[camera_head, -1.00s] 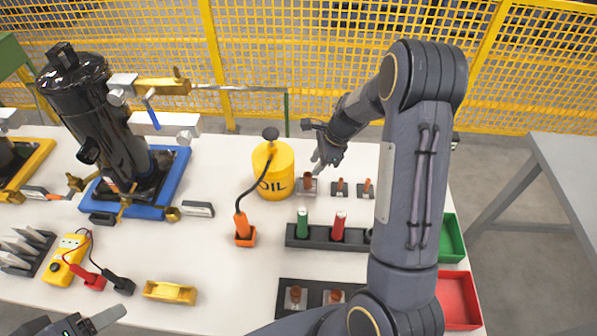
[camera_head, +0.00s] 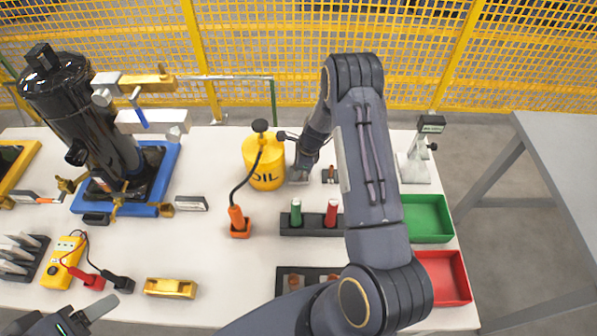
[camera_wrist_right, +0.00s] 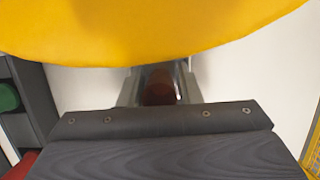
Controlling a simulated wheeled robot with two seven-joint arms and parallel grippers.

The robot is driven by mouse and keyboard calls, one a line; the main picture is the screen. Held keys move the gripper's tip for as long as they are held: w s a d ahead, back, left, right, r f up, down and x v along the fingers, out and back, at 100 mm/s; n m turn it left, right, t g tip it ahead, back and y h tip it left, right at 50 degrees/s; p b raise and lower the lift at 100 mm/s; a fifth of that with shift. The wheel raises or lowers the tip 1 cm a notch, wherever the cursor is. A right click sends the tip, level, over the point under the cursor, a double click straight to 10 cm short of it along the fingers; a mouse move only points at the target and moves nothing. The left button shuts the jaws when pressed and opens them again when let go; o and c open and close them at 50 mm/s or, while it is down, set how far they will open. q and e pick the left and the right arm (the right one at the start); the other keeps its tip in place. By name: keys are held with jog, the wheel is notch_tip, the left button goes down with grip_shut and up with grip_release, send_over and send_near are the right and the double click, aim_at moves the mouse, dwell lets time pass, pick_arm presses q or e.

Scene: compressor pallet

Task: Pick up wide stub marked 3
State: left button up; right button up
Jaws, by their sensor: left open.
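A copper-brown stub (camera_wrist_right: 159,86) stands between the two fingers of my right gripper (camera_wrist_right: 160,92) in the right wrist view. Any number on it cannot be read. In the head view my right gripper (camera_head: 300,172) is low at the table, just right of the yellow oil can, and covers that stub. I cannot tell whether the fingers touch it. A smaller copper stub (camera_head: 330,173) stands on a dark base to the right, partly beside my arm. My left gripper (camera_head: 80,318) is open and empty at the bottom left, partly cut off by the frame edge.
The yellow oil can (camera_head: 265,168) stands close beside my right gripper and fills the top of the wrist view. A dark rack (camera_head: 312,226) holds green and red cylinders. Green (camera_head: 428,218) and red (camera_head: 446,279) trays lie at the right. The white table (camera_head: 180,245) is clear around its middle.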

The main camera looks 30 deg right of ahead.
jog(key=shift+c, duration=0.4)
grip_shut()
jog(key=shift+r, duration=0.1)
